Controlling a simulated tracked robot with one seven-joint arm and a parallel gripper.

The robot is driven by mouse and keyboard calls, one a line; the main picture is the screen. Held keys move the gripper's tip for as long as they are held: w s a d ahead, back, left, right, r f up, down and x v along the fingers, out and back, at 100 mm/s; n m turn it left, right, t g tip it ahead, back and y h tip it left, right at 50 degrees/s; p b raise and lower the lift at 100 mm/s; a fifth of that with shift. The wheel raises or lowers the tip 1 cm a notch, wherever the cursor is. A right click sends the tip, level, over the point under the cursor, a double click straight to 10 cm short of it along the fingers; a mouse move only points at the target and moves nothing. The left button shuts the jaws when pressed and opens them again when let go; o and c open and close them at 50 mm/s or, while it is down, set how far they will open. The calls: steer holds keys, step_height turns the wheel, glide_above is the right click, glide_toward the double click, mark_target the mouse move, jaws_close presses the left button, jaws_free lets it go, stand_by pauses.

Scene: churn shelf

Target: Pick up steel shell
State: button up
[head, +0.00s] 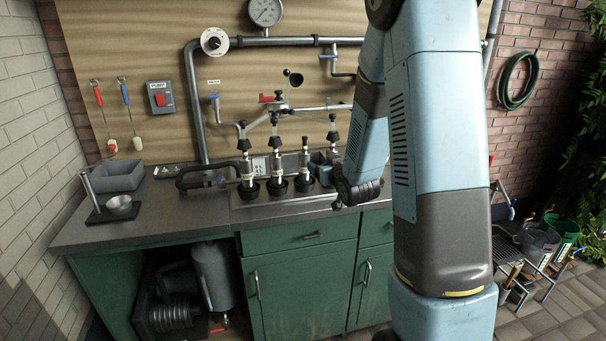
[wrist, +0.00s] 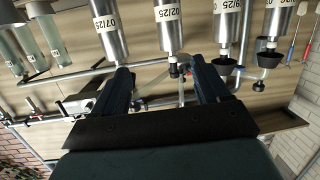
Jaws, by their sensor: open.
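Several steel shells with printed date labels show in the wrist view, which looks upside down. One shell (wrist: 108,35) reads 07/25, another (wrist: 169,32) reads 02/25, and more stand to the right (wrist: 229,25). In the head view, upright steel cylinders stand in black cups on the counter: one on the left (head: 246,172), one in the middle (head: 277,165) and one on the right (head: 305,160). I cannot tell which shell is meant. My gripper (wrist: 160,70) is open, with no shell between its fingers. In the head view my arm largely hides it.
The grey counter (head: 190,212) holds a grey bin (head: 118,177) and a small metal bowl (head: 119,205) at left. Pipes (head: 270,41) and taps run along the wooden back wall. Greenish cylinders (wrist: 50,38) show at left in the wrist view. Buckets (head: 562,232) stand at far right.

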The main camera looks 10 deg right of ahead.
steer(key=t+y, duration=0.1)
steer(key=t, duration=0.1)
glide_toward(304, 163)
steer(key=d+f, duration=0.1)
steer(key=d, duration=0.1)
steer(key=w, duration=0.3)
steer(key=w+a, duration=0.1)
steer(key=w, duration=0.4)
steer(key=shift+w+a+f, duration=0.1)
steer(key=shift+w+a, duration=0.1)
steer(key=shift+w, duration=0.2)
steer(key=w, duration=0.1)
steer(key=w+a, duration=0.1)
steer(key=w, duration=0.1)
steer(key=shift+w+a+f, duration=0.1)
steer(key=shift+w+a, duration=0.05)
steer(key=shift+w, duration=0.15)
steer(key=shift+w+a, duration=0.1)
steer(key=shift+w, duration=0.6)
steer(key=c, duration=1.3)
